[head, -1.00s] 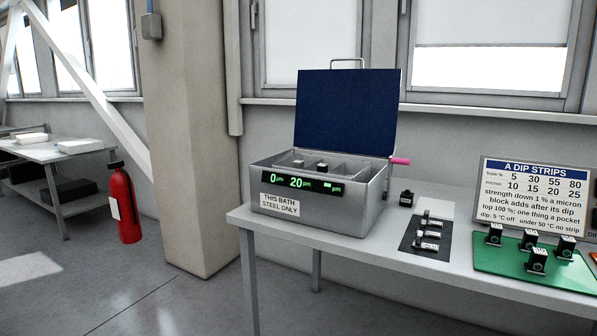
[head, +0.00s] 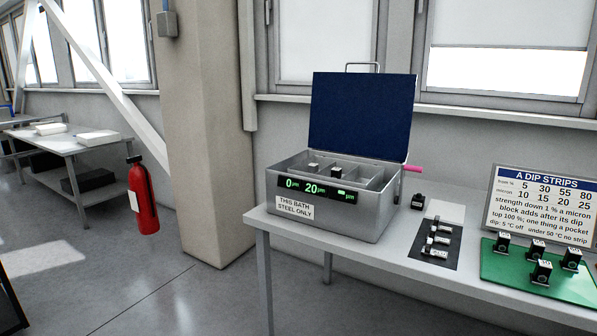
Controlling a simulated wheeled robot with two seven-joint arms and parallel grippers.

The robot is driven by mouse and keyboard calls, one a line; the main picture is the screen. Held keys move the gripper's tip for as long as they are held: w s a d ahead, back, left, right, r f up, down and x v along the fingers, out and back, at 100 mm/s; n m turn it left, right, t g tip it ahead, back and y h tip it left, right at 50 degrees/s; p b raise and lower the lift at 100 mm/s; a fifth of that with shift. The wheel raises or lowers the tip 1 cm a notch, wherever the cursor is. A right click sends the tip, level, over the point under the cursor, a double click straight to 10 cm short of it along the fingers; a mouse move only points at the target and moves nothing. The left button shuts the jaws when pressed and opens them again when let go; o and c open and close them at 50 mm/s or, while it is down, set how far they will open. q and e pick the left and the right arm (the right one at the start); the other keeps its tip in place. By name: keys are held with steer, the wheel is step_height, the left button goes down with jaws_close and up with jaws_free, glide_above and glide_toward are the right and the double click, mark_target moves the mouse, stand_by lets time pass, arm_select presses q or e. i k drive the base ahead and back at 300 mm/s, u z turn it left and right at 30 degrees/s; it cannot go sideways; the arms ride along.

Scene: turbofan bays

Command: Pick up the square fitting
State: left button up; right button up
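I cannot tell for sure which piece is the square fitting. Several small silver-and-black metal pieces (head: 437,240) lie in a row on a dark mat (head: 454,250) on the table, right of the metal bath. They are too small to tell their shapes apart. A small black block (head: 417,202) stands alone behind the mat. The open bath (head: 335,222) has a raised blue lid (head: 361,112), and small blocks (head: 313,169) show in its divided compartments. Neither of my grippers is in view.
The grey table (head: 385,258) carries all this. A green mat (head: 510,278) with several black blocks (head: 541,271) lies at right, before the dip strips sign (head: 541,206). A pillar (head: 205,150), red extinguisher (head: 143,200) and side table (head: 75,148) stand left. Floor between is clear.

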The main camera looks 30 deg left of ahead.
mark_target(312, 168)
steer(key=u, duration=0.95)
steer(key=k, duration=1.2)
steer(key=u, duration=1.05)
steer(key=i, duration=3.85)
steer(key=z, duration=1.5)
steer(key=i, duration=1.3)
steer(key=z, duration=1.2)
